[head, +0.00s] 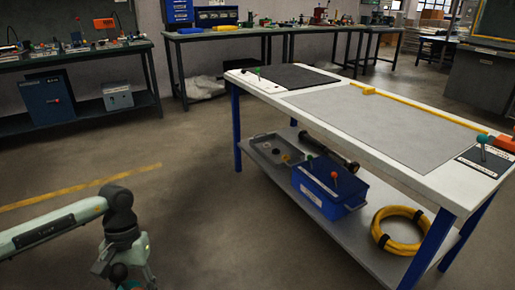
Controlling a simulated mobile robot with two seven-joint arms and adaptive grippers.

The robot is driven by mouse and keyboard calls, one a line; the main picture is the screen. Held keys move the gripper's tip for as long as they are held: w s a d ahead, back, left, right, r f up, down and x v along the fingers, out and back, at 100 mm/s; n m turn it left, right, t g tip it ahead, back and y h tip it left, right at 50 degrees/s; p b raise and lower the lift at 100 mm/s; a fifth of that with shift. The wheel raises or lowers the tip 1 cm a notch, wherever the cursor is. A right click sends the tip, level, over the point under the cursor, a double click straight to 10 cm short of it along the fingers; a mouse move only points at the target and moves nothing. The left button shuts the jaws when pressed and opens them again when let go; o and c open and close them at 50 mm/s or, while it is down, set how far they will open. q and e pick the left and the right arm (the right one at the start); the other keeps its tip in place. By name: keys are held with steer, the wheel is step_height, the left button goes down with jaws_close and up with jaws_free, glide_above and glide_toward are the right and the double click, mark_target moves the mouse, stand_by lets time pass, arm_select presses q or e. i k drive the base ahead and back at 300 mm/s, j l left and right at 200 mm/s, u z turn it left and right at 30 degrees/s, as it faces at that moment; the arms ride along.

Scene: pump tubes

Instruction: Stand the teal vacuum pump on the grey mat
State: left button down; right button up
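A large grey mat (385,120) lies flat on the white-topped table at the right, and its surface is bare apart from a yellow strip along its far edge. I cannot make out a teal vacuum pump for certain. Small teal or green items (77,40) stand on the bench at the far left, too small to identify. My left gripper (128,278) is at the bottom left, over open floor and well away from the table. It is partly cut off by the frame edge, so its fingertips are unclear. My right gripper is not in view.
The table has a dark mat (290,77) at its far end and a teal-topped stick (483,146) with an orange item (506,143) at its right. Its lower shelf holds a blue bin (318,194) and a yellow hose coil (392,239). Floor between is clear.

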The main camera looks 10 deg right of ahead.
mark_target(363, 117)
steer(key=i+z, duration=0.1)
steer(key=z, duration=0.35)
steer(key=j+z, duration=0.1)
steer(key=z, duration=0.4)
steer(key=i+j+z, duration=0.1)
steer(key=z, duration=0.35)
steer(key=j+z, duration=0.2)
steer(key=z, duration=0.15)
steer(key=i+j+z, duration=0.1)
steer(key=z, duration=0.3)
steer(key=j+z, duration=0.7)
steer(key=k+j+z, duration=0.15)
steer(key=j+z, duration=0.25)
steer(key=k+j, duration=0.1)
steer(key=j, duration=0.2)
steer(key=k+j+z, duration=0.1)
steer(key=j, duration=0.2)
steer(key=k+j, duration=0.1)
steer(key=j, duration=0.2)
